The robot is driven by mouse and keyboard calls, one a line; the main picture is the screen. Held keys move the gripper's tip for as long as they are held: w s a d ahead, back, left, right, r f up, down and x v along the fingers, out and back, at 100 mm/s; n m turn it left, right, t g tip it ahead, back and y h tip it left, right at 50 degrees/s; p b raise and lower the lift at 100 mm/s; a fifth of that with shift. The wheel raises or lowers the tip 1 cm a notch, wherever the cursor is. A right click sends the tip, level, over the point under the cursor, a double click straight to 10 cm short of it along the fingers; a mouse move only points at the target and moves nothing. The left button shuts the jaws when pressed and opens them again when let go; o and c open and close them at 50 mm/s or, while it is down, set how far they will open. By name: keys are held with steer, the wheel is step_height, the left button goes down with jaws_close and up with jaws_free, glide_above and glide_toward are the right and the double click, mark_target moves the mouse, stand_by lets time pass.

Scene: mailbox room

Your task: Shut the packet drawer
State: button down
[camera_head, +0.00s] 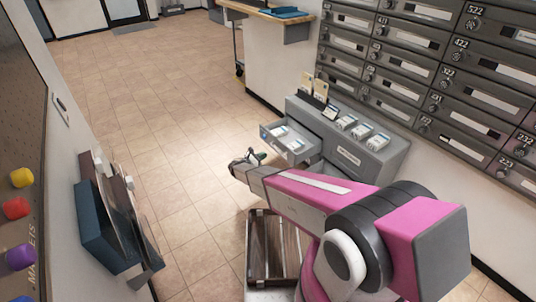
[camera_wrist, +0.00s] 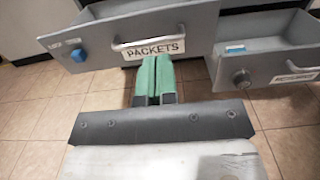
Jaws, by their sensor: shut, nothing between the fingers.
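The packet drawer (camera_head: 298,153) is pulled out of the grey cabinet, with white packets inside. In the wrist view its front (camera_wrist: 200,35) carries a PACKETS label, a bar handle and a blue knob at the left. My gripper (camera_head: 254,157) is in front of the drawer, on its outer side. In the wrist view the green fingers of my gripper (camera_wrist: 156,62) are together and empty, at the lower edge of the label. I cannot tell whether the tips touch the drawer front.
The wrist view shows a second drawer front (camera_wrist: 265,65) at the right, with a dark knob. The grey cabinet (camera_head: 385,160) holds packets and cards on top. Grey mailboxes (camera_head: 400,60) line the wall behind. A slatted wooden tray (camera_head: 272,250) is below my arm. Tiled floor at the left is clear.

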mark_target(284, 145)
steer(key=x, duration=1.2)
steer(key=shift+w+d, duration=0.1)
steer(key=shift+d, duration=0.05)
steer(key=x, duration=2.1)
steer(key=shift+w+d, duration=0.3)
